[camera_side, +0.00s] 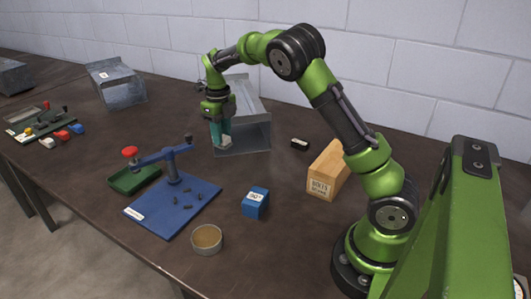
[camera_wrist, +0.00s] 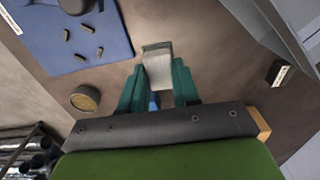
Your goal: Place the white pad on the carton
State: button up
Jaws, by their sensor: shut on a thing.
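My gripper (camera_side: 218,138) is shut on a small pale grey-white block, which looks like the white pad (camera_side: 226,143). In the wrist view the pad (camera_wrist: 158,66) sits between the teal fingertips (camera_wrist: 157,85). It is held in the air in front of the sheet-metal duct; the exact height is hard to tell. No box is plainly marked as the carton. A tan box with printed lettering (camera_side: 327,172) stands to the right of the gripper. A small blue box with a white label (camera_side: 256,202) stands nearer; part of it shows between the fingers in the wrist view (camera_wrist: 154,101).
The open metal duct (camera_side: 243,139) stands just behind the gripper. A blue board (camera_side: 160,218) with a lever fixture and dark pieces lies left of the blue box. Bare table surrounds the blue box.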

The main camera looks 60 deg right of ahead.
jog(key=s+d+r+m, duration=0.1)
jog(key=s+d+r, duration=0.35)
jog(key=s, duration=0.45)
jog(key=s+d+r+m, duration=0.1)
jog(key=s+d+r, duration=0.4)
jog(key=s, duration=0.5)
jog(key=s+a+f+n, duration=0.1)
jog(key=s+a+f, duration=0.25)
jog(key=s, duration=0.65)
jog(key=s+a+f+n, duration=0.1)
jog(key=s+a+f, duration=0.3)
jog(key=s, duration=0.6)
send_over(335, 156)
jog(key=shift+s+f, duration=0.1)
jog(key=shift+f, duration=1.85)
